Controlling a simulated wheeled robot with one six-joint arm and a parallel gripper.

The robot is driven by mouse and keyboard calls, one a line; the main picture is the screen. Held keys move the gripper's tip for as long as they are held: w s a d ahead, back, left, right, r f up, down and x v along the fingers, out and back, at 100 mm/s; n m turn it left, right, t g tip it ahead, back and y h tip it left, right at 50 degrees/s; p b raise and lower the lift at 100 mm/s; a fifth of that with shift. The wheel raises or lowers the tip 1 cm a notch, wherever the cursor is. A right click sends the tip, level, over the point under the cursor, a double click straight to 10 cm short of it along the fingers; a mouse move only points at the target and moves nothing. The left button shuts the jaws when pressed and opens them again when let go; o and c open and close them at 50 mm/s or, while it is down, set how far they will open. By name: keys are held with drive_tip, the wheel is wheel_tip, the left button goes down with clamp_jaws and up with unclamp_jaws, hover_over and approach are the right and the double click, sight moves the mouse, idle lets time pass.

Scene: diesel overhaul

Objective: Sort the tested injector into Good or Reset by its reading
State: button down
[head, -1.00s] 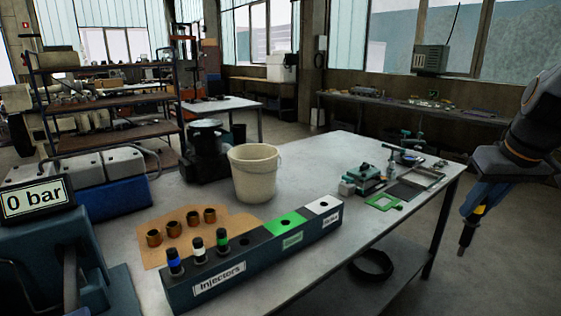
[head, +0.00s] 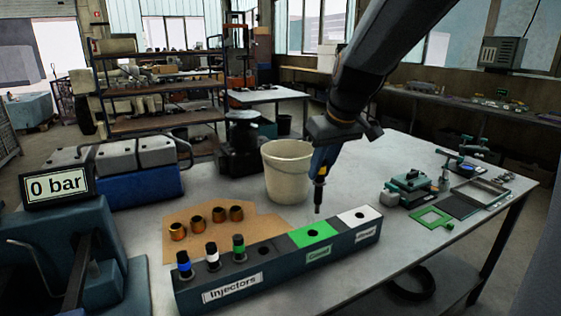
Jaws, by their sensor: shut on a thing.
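My gripper (head: 323,160) hangs down over the table and is shut on an injector (head: 318,196). The injector is roughly upright, its dark tip pointing down and appearing just above the green part of the long rack (head: 235,293). The green section (head: 325,229), labelled Good, has an open hole. The white section (head: 352,216) beside it also has an open hole; its label is too small to read. The Injectors section holds three injectors with blue (head: 184,258), white (head: 211,249) and green (head: 238,241) bands, and one empty hole. The display (head: 57,187) reads 0 bar.
A cream bucket (head: 287,178) stands close behind the gripper. Several bronze sleeves (head: 198,224) stand on brown cardboard behind the rack. Tools and a green frame (head: 431,218) lie at right. The table between rack and tools is clear.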

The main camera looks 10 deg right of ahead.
sight(315, 200)
drive_tip(key=shift+w+a, duration=0.1)
drive_tip(key=shift+w, duration=0.2)
drive_tip(key=shift+w+f, duration=0.1)
drive_tip(key=shift+f, duration=0.1)
drive_tip(key=f+b, duration=0.3)
drive_tip(key=f, duration=0.1)
drive_tip(key=shift+a+b, duration=0.3)
drive_tip(key=shift+b, duration=0.1)
drive_tip(key=shift+f+b, duration=0.3)
drive_tip(key=shift+f, duration=0.4)
drive_tip(key=shift+s+d, duration=0.1)
drive_tip(key=shift+s, duration=0.15)
drive_tip(key=shift+f, duration=0.1)
drive_tip(key=shift+f+b, duration=0.8)
drive_tip(key=shift+f, duration=1)
